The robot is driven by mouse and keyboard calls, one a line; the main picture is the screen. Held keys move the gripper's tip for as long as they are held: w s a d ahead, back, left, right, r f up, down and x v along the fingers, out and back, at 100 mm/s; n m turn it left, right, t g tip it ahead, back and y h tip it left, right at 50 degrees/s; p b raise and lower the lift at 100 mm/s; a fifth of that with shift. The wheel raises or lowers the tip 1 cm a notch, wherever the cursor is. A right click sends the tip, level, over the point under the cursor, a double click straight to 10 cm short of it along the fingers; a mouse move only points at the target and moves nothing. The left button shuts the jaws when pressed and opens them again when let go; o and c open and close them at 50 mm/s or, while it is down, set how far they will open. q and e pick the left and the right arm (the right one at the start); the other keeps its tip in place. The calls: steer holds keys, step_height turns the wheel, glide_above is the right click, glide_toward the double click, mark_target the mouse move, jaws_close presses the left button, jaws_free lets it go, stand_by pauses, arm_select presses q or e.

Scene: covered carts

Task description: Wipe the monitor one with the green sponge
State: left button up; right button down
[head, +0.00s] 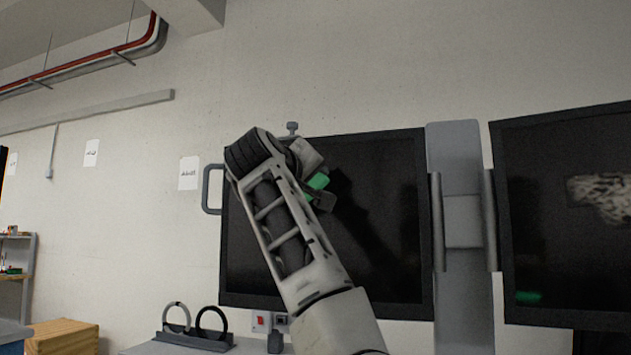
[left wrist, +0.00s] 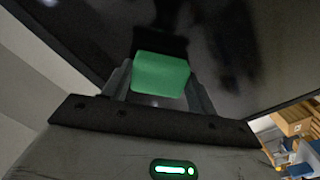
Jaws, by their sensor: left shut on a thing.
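The green sponge (head: 318,181) is in my left gripper (head: 322,195), which is raised in front of the left monitor (head: 390,230) near its upper middle. In the left wrist view the sponge (left wrist: 160,75) sits between the two fingers of the gripper (left wrist: 160,88), which is shut on it. The dark monitor screen (left wrist: 235,55) fills most of the background there. The sponge's far edge is close to the screen, with a dark shadow or reflection beside it; I cannot tell whether they touch. My right gripper is not in view.
A second monitor (head: 560,230) hangs at the right, beyond a grey column (head: 463,280). A grey handle (head: 208,190) is beside the left monitor. A stand with two rings (head: 195,340) is below it. A wooden box (head: 62,336) stands at the lower left.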

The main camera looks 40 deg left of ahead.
arm_select(q)
steer(key=s+a, duration=0.2)
steer(key=a, duration=0.4)
stand_by(0.4)
steer(key=shift+f, duration=0.1)
steer(key=shift+b+v, duration=1.3)
steer(key=shift+v, duration=1.7)
steer(key=shift+s, duration=0.1)
